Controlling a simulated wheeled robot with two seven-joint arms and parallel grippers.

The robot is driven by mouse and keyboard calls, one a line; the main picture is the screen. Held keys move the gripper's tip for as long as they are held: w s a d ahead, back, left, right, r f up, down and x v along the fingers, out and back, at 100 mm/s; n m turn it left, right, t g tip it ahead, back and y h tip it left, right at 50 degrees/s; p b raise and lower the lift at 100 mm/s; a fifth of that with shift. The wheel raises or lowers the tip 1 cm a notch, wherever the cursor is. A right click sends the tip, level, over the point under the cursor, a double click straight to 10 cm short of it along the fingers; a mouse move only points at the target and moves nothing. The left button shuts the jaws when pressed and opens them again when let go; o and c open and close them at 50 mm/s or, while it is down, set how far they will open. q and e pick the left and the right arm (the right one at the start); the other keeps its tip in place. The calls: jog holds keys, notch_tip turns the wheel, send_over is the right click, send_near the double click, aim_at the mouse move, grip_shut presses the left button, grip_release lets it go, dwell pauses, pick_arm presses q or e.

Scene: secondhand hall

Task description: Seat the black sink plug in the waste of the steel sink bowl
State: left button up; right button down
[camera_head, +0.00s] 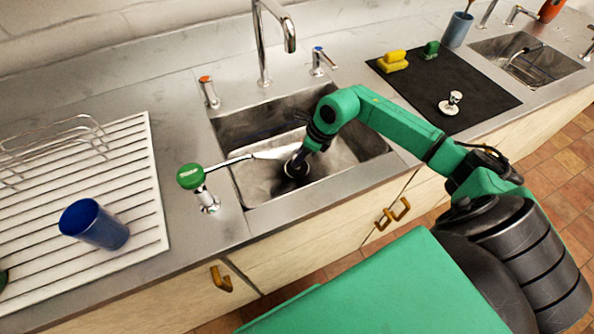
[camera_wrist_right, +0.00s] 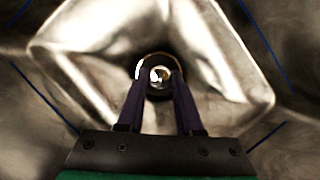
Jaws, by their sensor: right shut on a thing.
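My right gripper (camera_head: 297,163) reaches down into the steel sink bowl (camera_head: 350,161), low over its floor. In the right wrist view the two dark fingers (camera_wrist_right: 158,96) are shut on the black sink plug (camera_wrist_right: 158,91), with its shiny knob between the tips. In the head view a dark round shape at the fingertips is partly covered by the gripper. A bright arc shows around the plug, but the waste itself is hidden beneath it. I cannot tell whether the plug is seated or just above. My left gripper is out of view.
A tall tap (camera_head: 262,45) stands behind the bowl. A green-topped fitting (camera_head: 190,176) with a thin arm overhangs its left edge. A blue cup (camera_head: 94,224) stands on the white drainer (camera_head: 146,190). A black mat (camera_head: 480,105) holds a yellow sponge (camera_head: 392,62) and chrome knobbed piece (camera_head: 451,103).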

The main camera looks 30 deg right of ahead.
jog(key=shift+f, duration=0.1)
jog(key=shift+c, duration=2.4)
grip_release()
jog(key=c, duration=0.4)
jog(key=shift+o, duration=0.2)
notch_tip(320, 180, up, 10)
jog(key=p, duration=0.6)
